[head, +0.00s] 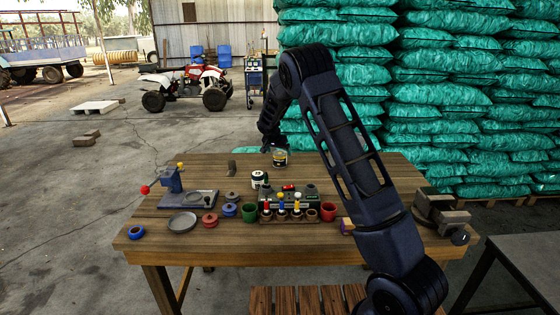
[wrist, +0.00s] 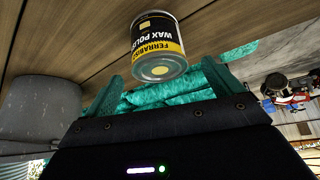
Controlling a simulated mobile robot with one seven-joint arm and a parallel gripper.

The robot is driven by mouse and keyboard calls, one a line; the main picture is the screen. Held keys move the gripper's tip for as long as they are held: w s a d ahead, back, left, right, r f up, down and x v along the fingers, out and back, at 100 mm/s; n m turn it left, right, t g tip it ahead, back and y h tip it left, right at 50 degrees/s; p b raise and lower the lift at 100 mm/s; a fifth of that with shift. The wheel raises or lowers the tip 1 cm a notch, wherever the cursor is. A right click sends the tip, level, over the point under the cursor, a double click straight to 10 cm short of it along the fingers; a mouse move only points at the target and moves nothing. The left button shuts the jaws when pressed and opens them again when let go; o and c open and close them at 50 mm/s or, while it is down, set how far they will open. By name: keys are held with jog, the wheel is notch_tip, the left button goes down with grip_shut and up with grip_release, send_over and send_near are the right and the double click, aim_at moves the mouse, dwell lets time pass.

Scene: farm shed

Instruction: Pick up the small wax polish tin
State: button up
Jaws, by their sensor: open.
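The small wax polish tin (head: 280,158) stands upright near the far edge of the wooden table, with a black, white and yellow label. In the wrist view the tin (wrist: 157,42) appears upside down, its "WAX POLISH" label and round lid showing. My gripper (head: 272,148) is just above and beside the tin in the head view. In the wrist view my gripper (wrist: 162,72) has its two teal fingers spread wide and empty, with the tin's lid end near the gap between the tips. I cannot tell whether a finger touches it.
A second white and black tin (head: 259,180) stands closer on the table (head: 345,250). Stacked teal bags (head: 450,100) rise behind the table.

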jog(key=shift+s+x, duration=0.2)
jog(key=shift+x, duration=3.15)
jog(key=shift+f, duration=0.1)
jog(key=c, duration=1.3)
